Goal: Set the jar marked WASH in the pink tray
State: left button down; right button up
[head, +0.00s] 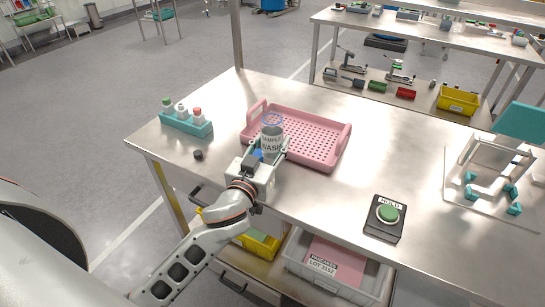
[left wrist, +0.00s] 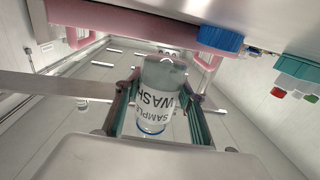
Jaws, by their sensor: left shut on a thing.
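The jar marked SAMPLE WASH (head: 271,141) is clear with a white label and a blue rim. My left gripper (head: 270,152) is shut on it and holds it upright at the front left side of the pink tray (head: 330,153). In the left wrist view, which is upside down, the jar (left wrist: 157,100) sits between the two fingers, and the pink tray (left wrist: 110,22) is beyond it. The tray has a perforated floor, raised end handles and looks empty. The jar overlaps its front edge in the head view; I cannot tell its exact height. My right gripper is not in view.
A teal rack (head: 187,123) with several capped bottles stands left of the tray. A small dark knob (head: 198,155) lies before it. A blue round thing (left wrist: 220,38) is near the tray. The table's middle is clear.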

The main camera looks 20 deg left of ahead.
pick_arm(q)
notch_tip(320, 180, down, 3)
jog(key=shift+f+b, duration=0.2)
jog(key=shift+b, duration=0.35)
jog(key=shift+f, duration=0.45)
jog(key=shift+f, duration=0.1)
jog(key=c, duration=1.3)
grip_release()
